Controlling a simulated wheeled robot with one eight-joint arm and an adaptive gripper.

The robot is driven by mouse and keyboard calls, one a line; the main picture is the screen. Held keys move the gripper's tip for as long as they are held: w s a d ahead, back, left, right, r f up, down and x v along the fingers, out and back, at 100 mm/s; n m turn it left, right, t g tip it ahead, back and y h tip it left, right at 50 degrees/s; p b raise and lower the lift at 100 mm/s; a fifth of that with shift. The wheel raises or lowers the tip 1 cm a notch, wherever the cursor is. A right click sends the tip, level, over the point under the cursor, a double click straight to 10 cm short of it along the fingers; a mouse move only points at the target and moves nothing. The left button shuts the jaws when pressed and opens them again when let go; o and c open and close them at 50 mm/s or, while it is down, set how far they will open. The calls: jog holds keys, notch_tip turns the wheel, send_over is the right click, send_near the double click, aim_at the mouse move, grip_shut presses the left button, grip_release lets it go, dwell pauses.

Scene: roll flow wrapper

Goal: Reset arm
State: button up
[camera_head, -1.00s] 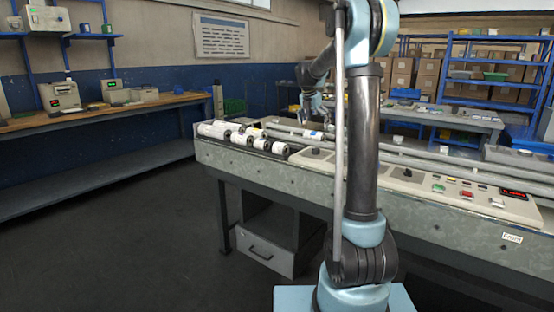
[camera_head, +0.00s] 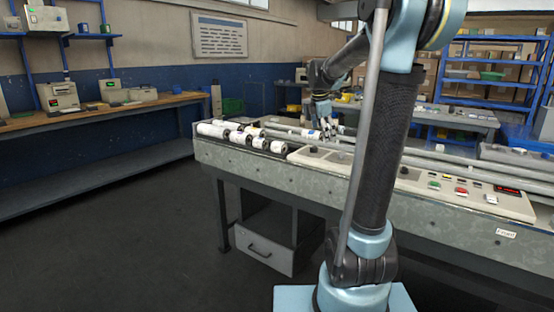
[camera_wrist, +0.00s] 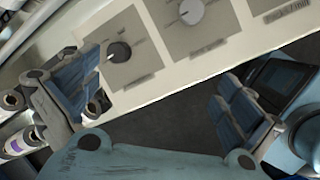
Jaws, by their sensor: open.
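My gripper (camera_wrist: 165,105) is open and empty in the wrist view, with one finger at the left and the other at the right. Below and between the fingers are the pale control panel (camera_wrist: 130,75) and dark floor. A black knob (camera_wrist: 119,52) and a grey knob (camera_wrist: 191,11) on the panel lie beyond the fingers. In the head view my gripper (camera_head: 328,126) hangs above the flow wrapper (camera_head: 275,178), near its rear rails, and looks small. My upright arm link hides part of the machine.
Several white rolls (camera_head: 243,134) lie on the machine's left end. The control panel (camera_head: 440,185) carries colored buttons and a red display at right. A wooden bench (camera_head: 90,112) stands at left, blue shelves (camera_head: 490,75) at the back right. The floor at left is clear.

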jog(key=s+f+m, duration=0.6)
jog(key=s, duration=0.6)
jog(key=s+f+m+y, duration=0.1)
jog(key=s+f+m, duration=0.6)
jog(key=s, duration=0.4)
jog(key=s+f+m+g+y, duration=0.1)
jog(key=s+f+m, duration=0.6)
jog(key=s, duration=0.5)
jog(key=shift+s+d, duration=0.15)
jog(key=shift+s, duration=0.15)
jog(key=shift+w+f, duration=0.2)
jog(key=shift+w, duration=0.2)
